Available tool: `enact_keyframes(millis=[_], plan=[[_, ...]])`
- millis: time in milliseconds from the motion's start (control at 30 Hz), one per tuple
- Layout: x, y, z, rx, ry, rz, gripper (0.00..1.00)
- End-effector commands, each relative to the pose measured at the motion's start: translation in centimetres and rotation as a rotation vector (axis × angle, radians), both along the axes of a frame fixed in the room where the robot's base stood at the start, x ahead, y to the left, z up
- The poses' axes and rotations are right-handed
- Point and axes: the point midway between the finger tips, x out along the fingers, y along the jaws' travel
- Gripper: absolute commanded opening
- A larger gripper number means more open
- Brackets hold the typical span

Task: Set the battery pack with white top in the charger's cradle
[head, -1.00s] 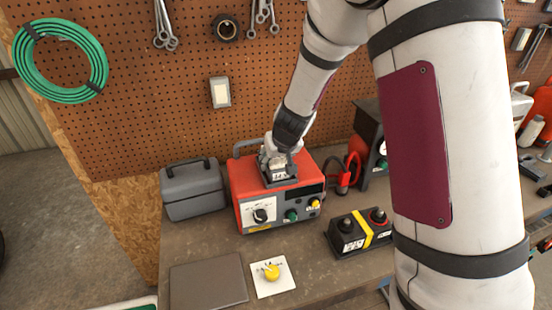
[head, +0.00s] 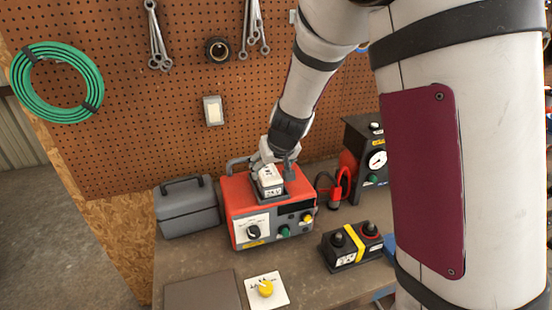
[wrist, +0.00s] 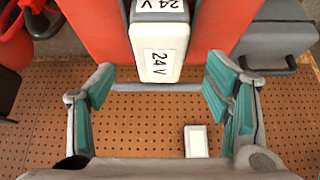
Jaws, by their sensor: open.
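The battery pack with white top (head: 270,181) stands upright in the dark cradle (head: 286,197) on top of the red charger (head: 240,208). In the wrist view the pack (wrist: 158,58), with 24 V labels, shows at the top middle. My gripper (head: 276,156) is at the pack's far side, just above and behind it. In the wrist view its teal-padded fingers (wrist: 160,98) are spread wide with nothing between the tips, and the pack lies beyond them. The pack's lower part is hidden inside the cradle.
A grey case (head: 187,212) stands left of the charger. Red clamps (head: 336,190) and a black battery with a yellow strap (head: 352,246) are to the right. A yellow knob on a white plate (head: 265,289) lies in front. The pegboard (head: 150,130) rises close behind.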

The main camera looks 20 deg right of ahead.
Motion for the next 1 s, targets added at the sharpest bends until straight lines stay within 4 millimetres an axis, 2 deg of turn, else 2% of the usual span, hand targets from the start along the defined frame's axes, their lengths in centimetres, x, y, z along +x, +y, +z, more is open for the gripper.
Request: enact_keyframes(millis=[33, 100, 433, 567, 667, 800, 1000], plan=[[-0.8, 0.2, 1.2, 0.0, -0.002, 0.004, 0.71], [-1.5, 0.1, 2.2, -0.001, -0.002, 0.003, 0.71], [-3.2, 0.2, 4.9, 0.012, -0.001, 0.003, 0.71], [-5.4, 0.8, 7.4, 0.062, 0.003, 0.016, 0.71], [-8.4, 1.4, 10.2, 0.11, 0.008, 0.035, 0.71], [-13.6, 2.1, 13.8, 0.152, 0.025, 0.062, 0.71], [-21.5, 2.1, 17.1, 0.141, 0.047, 0.078, 0.71]])
